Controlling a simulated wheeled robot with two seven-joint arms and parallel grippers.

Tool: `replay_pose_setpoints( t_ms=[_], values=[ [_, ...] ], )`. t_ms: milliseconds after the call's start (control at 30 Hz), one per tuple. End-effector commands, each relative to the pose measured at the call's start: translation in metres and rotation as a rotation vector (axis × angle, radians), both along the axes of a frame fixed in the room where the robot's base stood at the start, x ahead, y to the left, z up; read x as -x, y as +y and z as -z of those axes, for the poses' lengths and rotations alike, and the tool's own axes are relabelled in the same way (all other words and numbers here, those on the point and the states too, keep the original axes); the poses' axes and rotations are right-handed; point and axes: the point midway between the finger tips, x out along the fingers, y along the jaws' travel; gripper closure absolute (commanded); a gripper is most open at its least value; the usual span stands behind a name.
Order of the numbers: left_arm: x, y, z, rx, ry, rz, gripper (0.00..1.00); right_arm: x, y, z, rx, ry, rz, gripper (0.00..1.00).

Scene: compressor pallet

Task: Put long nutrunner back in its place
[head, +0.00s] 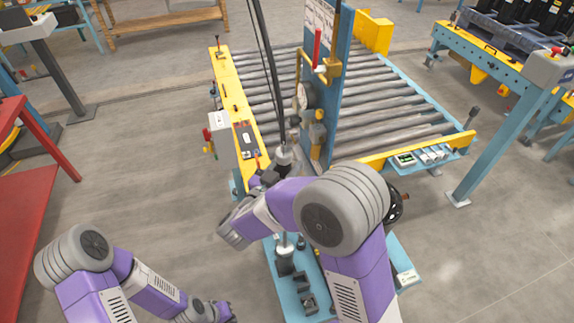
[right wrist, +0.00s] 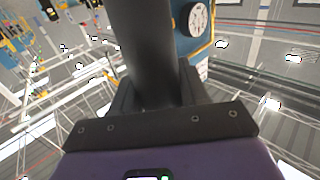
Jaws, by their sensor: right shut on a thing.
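The long nutrunner (head: 284,155) hangs upright below dark cables, its light grey upper part showing at the front left of the blue post. My right gripper (head: 268,178) is shut on it; my right arm hides much of the tool's lower part. In the right wrist view a thick dark cylinder, the nutrunner's body (right wrist: 145,45), stands between the jaws (right wrist: 150,95). Below, a light blue stand (head: 283,305) carries dark holders (head: 285,263). I cannot tell whether the tool touches them. My left gripper (head: 222,311) is low at the bottom edge, away from the tool; its jaws are too small to read.
A roller conveyor (head: 390,110) with yellow side rails lies behind the blue post (head: 335,80). A round gauge (right wrist: 198,18) is close by the tool in the right wrist view. A red table (head: 25,220) stands at the left. The floor between is clear.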

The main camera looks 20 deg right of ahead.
Motion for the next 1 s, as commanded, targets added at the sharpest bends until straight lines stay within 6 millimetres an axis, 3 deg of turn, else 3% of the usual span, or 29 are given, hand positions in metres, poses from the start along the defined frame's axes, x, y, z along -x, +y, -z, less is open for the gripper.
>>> replay_pose_setpoints(
  t_ms=[333,367,533,833,1000],
  values=[
    [0.000,0.000,0.004,0.000,0.000,0.000,1.00,0.000,0.000,0.004,0.002,-0.007,0.000,1.00],
    [0.000,0.000,0.004,0.000,0.000,0.000,1.00,0.000,0.000,0.004,0.002,-0.007,0.000,0.53],
    [0.000,0.000,0.004,0.000,0.000,0.000,1.00,0.000,0.000,0.004,0.001,-0.005,0.000,0.27],
    [0.000,0.000,0.004,0.000,0.000,0.000,1.00,0.001,0.001,0.007,0.000,0.006,-0.001,0.26],
    [0.000,0.000,0.004,0.000,0.000,0.000,1.00,0.013,0.015,0.006,0.000,0.003,-0.004,0.26]
  ],
)
